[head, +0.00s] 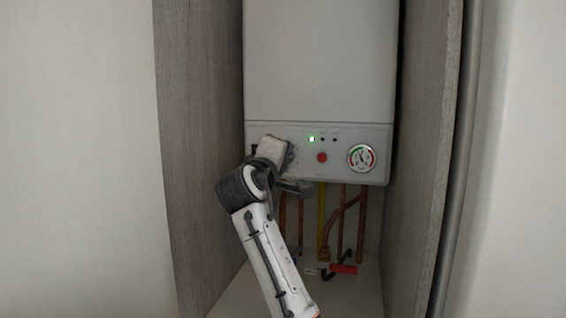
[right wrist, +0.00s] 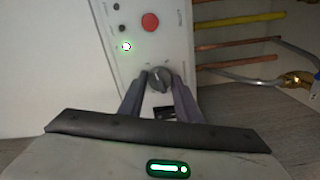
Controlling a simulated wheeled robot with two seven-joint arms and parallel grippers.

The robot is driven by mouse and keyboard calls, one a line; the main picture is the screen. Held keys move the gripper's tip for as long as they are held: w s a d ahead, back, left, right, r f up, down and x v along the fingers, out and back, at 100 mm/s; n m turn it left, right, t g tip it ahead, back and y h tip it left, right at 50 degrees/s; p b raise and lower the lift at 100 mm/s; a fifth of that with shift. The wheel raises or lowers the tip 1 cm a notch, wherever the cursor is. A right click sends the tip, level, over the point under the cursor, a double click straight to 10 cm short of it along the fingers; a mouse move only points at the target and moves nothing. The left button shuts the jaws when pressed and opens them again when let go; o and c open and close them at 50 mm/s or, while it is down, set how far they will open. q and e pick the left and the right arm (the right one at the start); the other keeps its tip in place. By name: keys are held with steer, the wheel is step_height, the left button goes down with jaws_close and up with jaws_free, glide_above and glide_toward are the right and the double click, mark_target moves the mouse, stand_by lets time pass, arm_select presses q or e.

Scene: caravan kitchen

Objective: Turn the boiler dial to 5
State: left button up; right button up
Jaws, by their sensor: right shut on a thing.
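The white boiler (head: 318,60) hangs in a recess, with a control panel along its lower edge. In the head view my right gripper (head: 285,150) is at the left part of this panel, and my wrist and hand hide the dial there. In the right wrist view the dark round dial (right wrist: 158,78) sits on the panel (right wrist: 150,50) between the two fingers of my right gripper (right wrist: 157,88), which is shut on it. The dial's numbers are too small to read. My left gripper is not in view.
A lit green lamp (head: 311,139), a red button (head: 321,157) and a round pressure gauge (head: 362,157) are on the panel. Copper pipes and a yellow pipe (head: 321,220) run below, with a red-handled valve (head: 343,269). Wooden side walls (head: 200,120) bound the recess closely.

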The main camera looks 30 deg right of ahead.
steer(key=shift+m+b, duration=1.35)
steer(key=shift+m, duration=2.85)
steer(key=o, duration=1.1)
steer(key=shift+c, duration=0.2)
steer(key=b+v, duration=0.2)
steer(key=v, duration=0.8)
steer(key=shift+a, duration=0.15)
